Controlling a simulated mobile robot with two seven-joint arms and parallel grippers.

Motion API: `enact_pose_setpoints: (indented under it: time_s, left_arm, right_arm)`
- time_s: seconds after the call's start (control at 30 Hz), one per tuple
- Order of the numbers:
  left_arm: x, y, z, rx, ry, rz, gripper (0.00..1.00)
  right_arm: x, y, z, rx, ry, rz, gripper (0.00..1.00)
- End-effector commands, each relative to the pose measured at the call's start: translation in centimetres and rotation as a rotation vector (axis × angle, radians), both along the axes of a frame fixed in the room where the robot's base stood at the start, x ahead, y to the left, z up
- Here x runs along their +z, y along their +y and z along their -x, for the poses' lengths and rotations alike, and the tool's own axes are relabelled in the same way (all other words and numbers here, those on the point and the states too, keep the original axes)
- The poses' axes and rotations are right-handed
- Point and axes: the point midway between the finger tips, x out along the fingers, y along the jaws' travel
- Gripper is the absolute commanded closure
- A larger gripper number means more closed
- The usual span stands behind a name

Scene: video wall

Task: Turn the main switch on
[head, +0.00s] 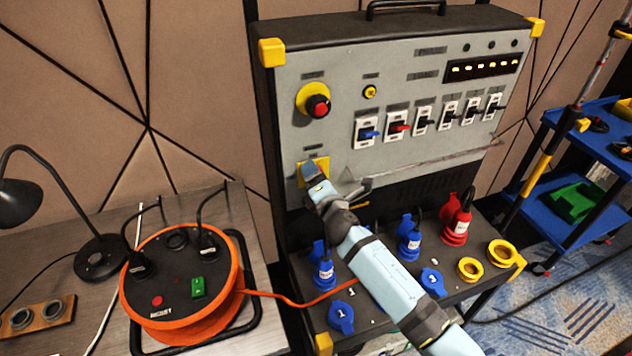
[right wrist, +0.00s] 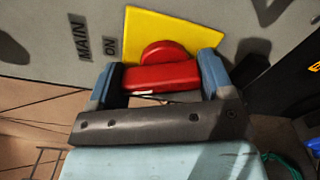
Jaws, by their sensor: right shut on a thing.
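The main switch is a red rotary handle (right wrist: 162,76) on a yellow plate (right wrist: 190,28), with the words MAIN and ON printed beside it in the right wrist view. In the head view the yellow plate (head: 322,163) is at the lower left of the grey panel, and my gripper hides the handle. My right gripper (head: 308,176) is at the plate. In the right wrist view my right gripper (right wrist: 161,66) has one finger at each end of the red handle and is shut on it. My left gripper is not in view.
Above the switch are a red emergency knob (head: 317,106) and a row of small switches (head: 423,118). Blue and red plugs (head: 456,220) stand on the ledge below, near my right arm. An orange cable reel (head: 180,284) is at left, and a blue cart (head: 530,190) at right.

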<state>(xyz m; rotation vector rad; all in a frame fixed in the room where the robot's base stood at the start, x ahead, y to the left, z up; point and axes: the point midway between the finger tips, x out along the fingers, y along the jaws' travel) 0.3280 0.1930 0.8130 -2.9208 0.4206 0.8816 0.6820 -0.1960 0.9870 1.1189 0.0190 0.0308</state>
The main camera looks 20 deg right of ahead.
Motion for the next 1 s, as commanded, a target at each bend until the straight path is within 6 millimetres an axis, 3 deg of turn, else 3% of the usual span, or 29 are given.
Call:
enact_pose_setpoints:
  time_s: [0.5,1.0]
  left_arm:
    - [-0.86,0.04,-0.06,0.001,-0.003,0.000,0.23]
    - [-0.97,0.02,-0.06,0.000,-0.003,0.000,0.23]
  right_arm:
    - [-0.05,-0.18,0.00,-0.001,0.013,-0.376,0.49]
    - [0.01,-0.18,0.01,0.001,0.017,-0.470,0.49]
